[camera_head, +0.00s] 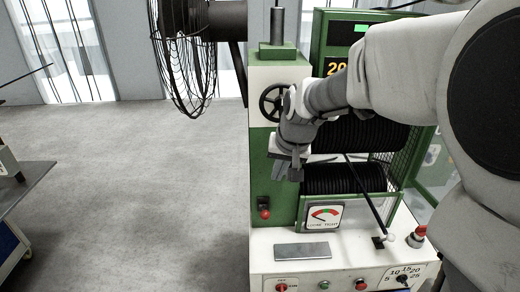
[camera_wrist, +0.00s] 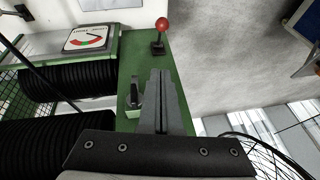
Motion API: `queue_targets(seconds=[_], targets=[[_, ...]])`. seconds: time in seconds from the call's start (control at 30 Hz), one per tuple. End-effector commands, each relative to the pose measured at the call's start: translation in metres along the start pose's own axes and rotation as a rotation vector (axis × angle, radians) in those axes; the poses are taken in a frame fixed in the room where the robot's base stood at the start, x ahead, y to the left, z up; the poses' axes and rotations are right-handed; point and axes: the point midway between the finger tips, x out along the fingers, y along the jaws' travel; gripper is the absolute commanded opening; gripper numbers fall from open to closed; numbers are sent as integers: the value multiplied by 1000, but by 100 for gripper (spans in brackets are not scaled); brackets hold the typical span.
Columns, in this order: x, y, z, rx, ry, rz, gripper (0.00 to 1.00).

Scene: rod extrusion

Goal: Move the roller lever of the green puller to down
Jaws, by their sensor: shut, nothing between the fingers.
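The green puller (camera_head: 282,125) is a green and white machine with two black ribbed rollers (camera_head: 343,178). Its green side panel carries a small lever with a red ball knob (camera_head: 265,213) below its black mount; it also shows in the wrist view (camera_wrist: 162,25). A second small black lever (camera_wrist: 133,95) on the panel stands just left of my fingers in the wrist view; my gripper may hide it in the head view. Which one is the roller lever, I cannot tell. My gripper (camera_head: 287,174) is shut and empty in front of the panel; its fingers (camera_wrist: 160,78) point toward the red knob.
A long black rod with a white ball (camera_head: 390,238) slants across the rollers. A loose/tight gauge (camera_head: 324,215), handwheel (camera_head: 272,101) and red emergency button (camera_head: 418,233) are close by. A caged fan (camera_head: 190,55) hangs upper left.

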Motion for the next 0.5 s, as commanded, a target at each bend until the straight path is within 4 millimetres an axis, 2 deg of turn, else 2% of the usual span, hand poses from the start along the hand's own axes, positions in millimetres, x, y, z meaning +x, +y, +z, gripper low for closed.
queue_targets(seconds=[0.3,0.47,0.5], targets=[[62,0,2,0,-6,1,0],[90,0,2,1,-5,1,0],[94,0,8,0,-6,1,0]])
